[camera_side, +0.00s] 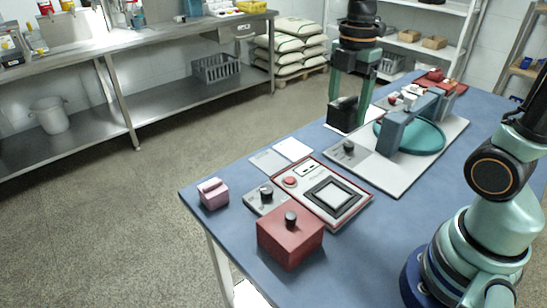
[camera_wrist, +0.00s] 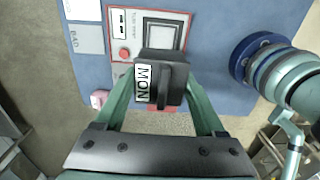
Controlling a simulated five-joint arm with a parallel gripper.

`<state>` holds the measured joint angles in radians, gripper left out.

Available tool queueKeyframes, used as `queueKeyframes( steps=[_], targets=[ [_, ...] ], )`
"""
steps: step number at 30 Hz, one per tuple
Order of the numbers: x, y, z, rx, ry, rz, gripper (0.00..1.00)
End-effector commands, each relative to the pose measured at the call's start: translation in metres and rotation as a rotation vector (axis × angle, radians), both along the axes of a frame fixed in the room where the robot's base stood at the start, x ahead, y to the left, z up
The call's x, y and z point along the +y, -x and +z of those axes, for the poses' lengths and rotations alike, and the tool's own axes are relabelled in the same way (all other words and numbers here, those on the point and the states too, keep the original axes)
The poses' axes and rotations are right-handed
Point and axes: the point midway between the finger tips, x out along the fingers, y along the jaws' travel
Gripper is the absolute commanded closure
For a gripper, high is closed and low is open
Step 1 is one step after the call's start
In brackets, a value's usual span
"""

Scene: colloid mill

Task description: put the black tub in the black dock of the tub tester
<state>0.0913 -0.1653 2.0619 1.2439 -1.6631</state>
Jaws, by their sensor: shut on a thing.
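My gripper (camera_side: 350,98) points down, shut on the black tub (camera_side: 343,116), at the back of the blue table. In the wrist view the tub (camera_wrist: 171,84) sits between my gripper's fingers (camera_wrist: 163,92), with a white label reading "MON" on its left side. The tub tester (camera_side: 362,207) lies on the table nearer the side camera, a flat panel with a red border, a red button and a display. Its black dock (camera_side: 349,186) is a square frame around a pale, empty middle. The dock (camera_wrist: 177,26) shows beyond the tub in the wrist view, its near part hidden.
A pink tub (camera_side: 213,193) stands at the table's left corner. A red box with a black knob (camera_side: 290,240) is in front of the tester. A teal turntable (camera_side: 428,138) on a white board (camera_side: 395,186) is to the tester's right. Flat cards (camera_side: 293,150) lie behind it.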

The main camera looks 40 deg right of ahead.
Motion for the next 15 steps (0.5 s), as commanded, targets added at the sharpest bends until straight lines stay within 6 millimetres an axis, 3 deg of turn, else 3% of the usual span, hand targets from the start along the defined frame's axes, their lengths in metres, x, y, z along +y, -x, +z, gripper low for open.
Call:
queueKeyframes(
  steps=[5, 15],
  targets=[
    [-0.001, 0.005, -0.021, 0.005, 0.000, 0.000, 0.85],
    [-0.001, 0.006, -0.104, 0.010, -0.001, 0.000, 0.85]
  ],
)
